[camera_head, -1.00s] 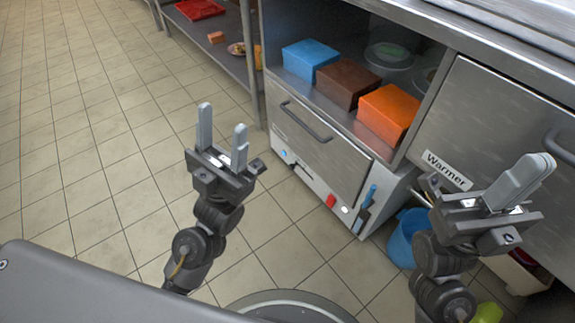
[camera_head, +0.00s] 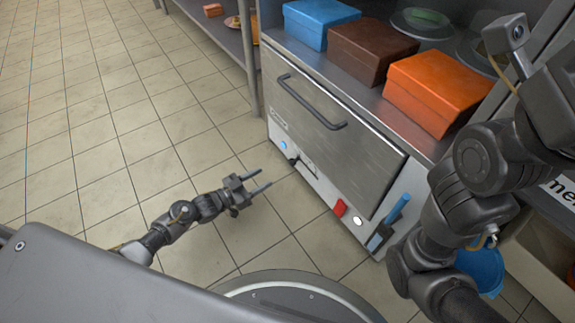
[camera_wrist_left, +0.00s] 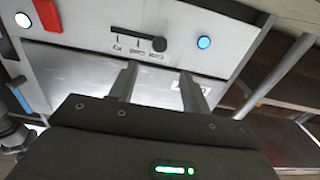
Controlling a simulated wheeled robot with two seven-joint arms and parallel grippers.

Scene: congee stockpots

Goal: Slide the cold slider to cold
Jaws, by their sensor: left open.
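The cold slider is a black knob (camera_head: 292,158) in a thin slot on the white lower panel of the drawer unit. In the left wrist view the knob (camera_wrist_left: 159,44) sits at the slot end nearest the round blue light (camera_wrist_left: 204,42). Small labels beside the slot appear upside down and are hard to read. My left gripper (camera_head: 265,178) is open and empty, low before the panel and pointing at it. In the wrist view its fingertips (camera_wrist_left: 159,72) are just below the knob, apparently not touching it. My right arm is raised at right; its gripper (camera_head: 514,42) shows only partly.
A red switch (camera_head: 339,207), a white round button (camera_head: 357,221) and a blue-handled tool (camera_head: 388,224) are on the panel, right of the slider. The steel drawer (camera_head: 325,125) with its handle is above. Blue, brown and orange boxes stand on the counter. The tiled floor at left is clear.

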